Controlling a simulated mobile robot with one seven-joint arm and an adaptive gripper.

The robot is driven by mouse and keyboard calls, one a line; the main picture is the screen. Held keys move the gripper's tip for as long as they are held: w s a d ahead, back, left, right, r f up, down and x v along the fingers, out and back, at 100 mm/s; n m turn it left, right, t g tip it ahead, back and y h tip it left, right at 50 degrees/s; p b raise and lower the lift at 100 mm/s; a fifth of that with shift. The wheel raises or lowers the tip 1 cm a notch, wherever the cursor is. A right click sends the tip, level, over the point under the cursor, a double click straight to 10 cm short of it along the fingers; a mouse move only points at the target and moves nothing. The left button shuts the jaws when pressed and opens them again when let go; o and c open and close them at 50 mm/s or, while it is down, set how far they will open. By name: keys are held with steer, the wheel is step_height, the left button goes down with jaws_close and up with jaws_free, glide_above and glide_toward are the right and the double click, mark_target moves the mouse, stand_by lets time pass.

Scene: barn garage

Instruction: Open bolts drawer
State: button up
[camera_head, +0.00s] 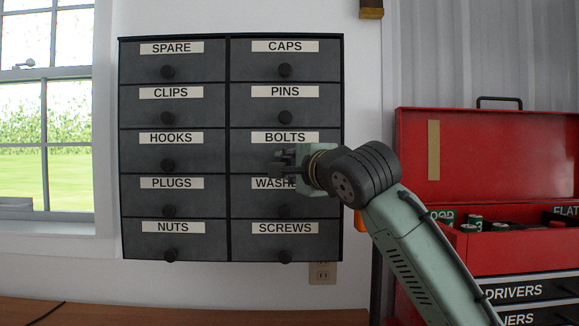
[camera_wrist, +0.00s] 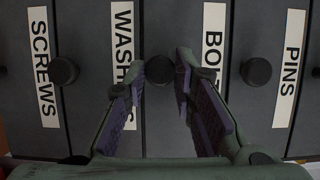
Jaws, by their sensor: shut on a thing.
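The bolts drawer (camera_head: 248,151) is in the right column of the dark cabinet, third row down, with a white BOLTS label (camera_head: 285,137). It looks closed, its front level with its neighbours. My gripper (camera_head: 284,158) is in front of it and hides its knob in the head view. In the wrist view the round black bolts knob (camera_wrist: 158,69) sits between the fingertips of my gripper (camera_wrist: 159,72). The fingers are shut on the knob. My gripper also covers part of the washers drawer (camera_head: 245,198) just below.
The pins drawer (camera_head: 255,107) is above, and the hooks drawer (camera_head: 143,156) is to the left. An open red tool chest (camera_head: 520,160) stands at the right, close to my arm. A wooden bench top (camera_head: 180,312) runs below the cabinet.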

jaws_close()
